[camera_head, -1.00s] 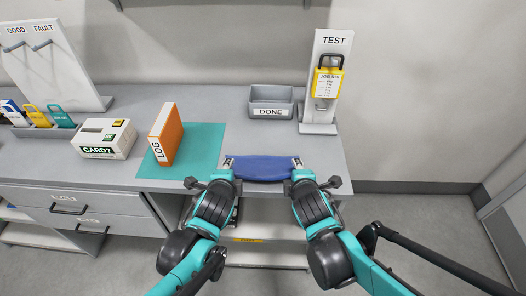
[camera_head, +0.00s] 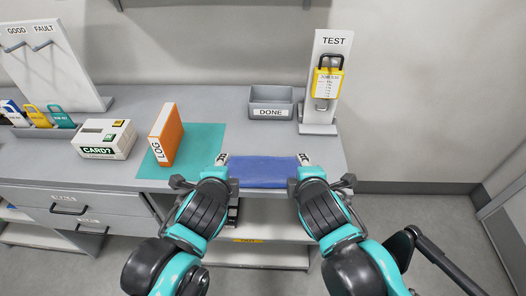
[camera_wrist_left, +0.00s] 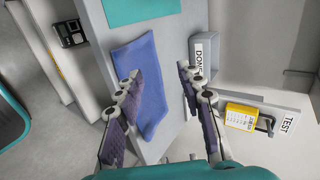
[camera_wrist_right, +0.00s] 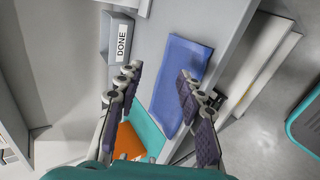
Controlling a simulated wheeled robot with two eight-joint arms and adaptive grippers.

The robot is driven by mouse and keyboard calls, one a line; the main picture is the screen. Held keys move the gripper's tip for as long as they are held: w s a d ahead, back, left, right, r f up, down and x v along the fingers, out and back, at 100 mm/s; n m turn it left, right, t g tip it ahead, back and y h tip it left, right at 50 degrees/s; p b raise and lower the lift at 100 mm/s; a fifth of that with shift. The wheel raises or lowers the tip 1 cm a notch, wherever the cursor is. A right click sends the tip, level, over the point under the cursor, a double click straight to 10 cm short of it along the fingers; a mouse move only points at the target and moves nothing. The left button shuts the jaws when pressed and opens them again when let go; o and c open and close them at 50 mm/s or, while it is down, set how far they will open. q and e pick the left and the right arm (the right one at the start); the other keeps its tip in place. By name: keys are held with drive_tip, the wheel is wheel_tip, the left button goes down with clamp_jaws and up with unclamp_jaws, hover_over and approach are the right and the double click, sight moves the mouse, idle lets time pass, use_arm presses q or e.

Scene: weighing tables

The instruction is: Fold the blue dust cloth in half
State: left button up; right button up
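The blue dust cloth (camera_head: 262,172) lies as a flat, narrow strip along the front edge of the grey table, right of the teal mat. It also shows in the left wrist view (camera_wrist_left: 150,95) and the right wrist view (camera_wrist_right: 180,75). I cannot tell how many layers it has. My left gripper (camera_head: 221,160) is at the cloth's left end and my right gripper (camera_head: 304,160) at its right end. In the wrist views, the fingers of the left gripper (camera_wrist_left: 158,74) and the right gripper (camera_wrist_right: 158,76) are spread apart with nothing pinched between them.
A grey DONE tray (camera_head: 271,105) and a TEST stand (camera_head: 322,100) with a yellow tag are behind the cloth. An orange LOG binder (camera_head: 168,137) stands on the teal mat (camera_head: 207,140). A white CARD? box (camera_head: 103,140) is further left. The table between cloth and tray is clear.

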use_arm(q)
drive_tip(key=shift+s+r, duration=0.35)
drive_tip(key=shift+r, duration=0.1)
use_arm(e)
drive_tip(key=shift+s+r, duration=0.35)
drive_tip(key=shift+r, duration=0.1)
